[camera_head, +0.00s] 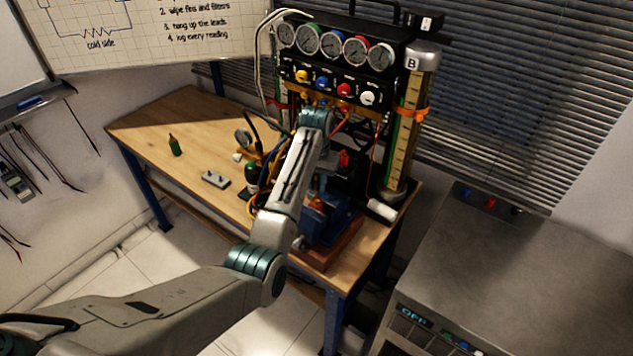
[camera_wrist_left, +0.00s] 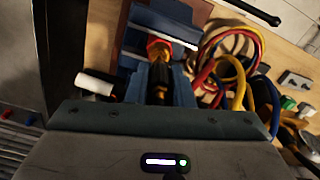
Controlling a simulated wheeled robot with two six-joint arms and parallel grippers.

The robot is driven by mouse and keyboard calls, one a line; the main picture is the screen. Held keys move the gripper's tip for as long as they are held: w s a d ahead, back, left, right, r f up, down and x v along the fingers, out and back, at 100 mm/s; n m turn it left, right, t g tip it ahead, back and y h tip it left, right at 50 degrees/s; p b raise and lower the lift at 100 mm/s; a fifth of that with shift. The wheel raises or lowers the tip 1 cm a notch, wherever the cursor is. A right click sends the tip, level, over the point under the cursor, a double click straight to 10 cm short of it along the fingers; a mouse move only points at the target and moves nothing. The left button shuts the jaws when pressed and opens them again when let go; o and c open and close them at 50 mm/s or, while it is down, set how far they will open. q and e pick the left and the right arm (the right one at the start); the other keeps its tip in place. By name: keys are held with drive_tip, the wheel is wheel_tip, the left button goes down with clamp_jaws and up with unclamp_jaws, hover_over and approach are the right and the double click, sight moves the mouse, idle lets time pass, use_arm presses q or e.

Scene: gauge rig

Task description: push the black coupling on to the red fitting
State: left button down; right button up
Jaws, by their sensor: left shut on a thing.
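In the left wrist view the red fitting (camera_wrist_left: 158,46) shows at the blue vise (camera_wrist_left: 170,13), with brass-coloured metal beside it. The black coupling (camera_wrist_left: 160,92) is a dark piece between the fingers of my left gripper (camera_wrist_left: 159,82), which is shut on it. The coupling is lined up with the fitting and very close to it; I cannot tell whether they touch. In the head view my left gripper (camera_head: 326,183) is over the vise (camera_head: 327,226), partly behind my own arm. A small orange-red part (camera_head: 318,204) there looks like the fitting; the coupling is hidden. My right gripper is out of view.
The gauge rig (camera_head: 336,72) with dials and coloured knobs stands behind. Coiled red, yellow and blue hoses (camera_wrist_left: 228,62) lie beside the vise.

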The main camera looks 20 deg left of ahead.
use_arm(q)
drive_tip(key=shift+f, duration=0.3)
drive_tip(key=shift+f, duration=0.85)
drive_tip(key=shift+s+f, duration=0.1)
drive_tip(key=shift+f, duration=0.25)
idle(0.7)
idle(0.4)
drive_tip(key=c, duration=0.9)
unclamp_jaws()
drive_tip(key=shift+r, duration=0.15)
drive_tip(key=shift+o, duration=0.2)
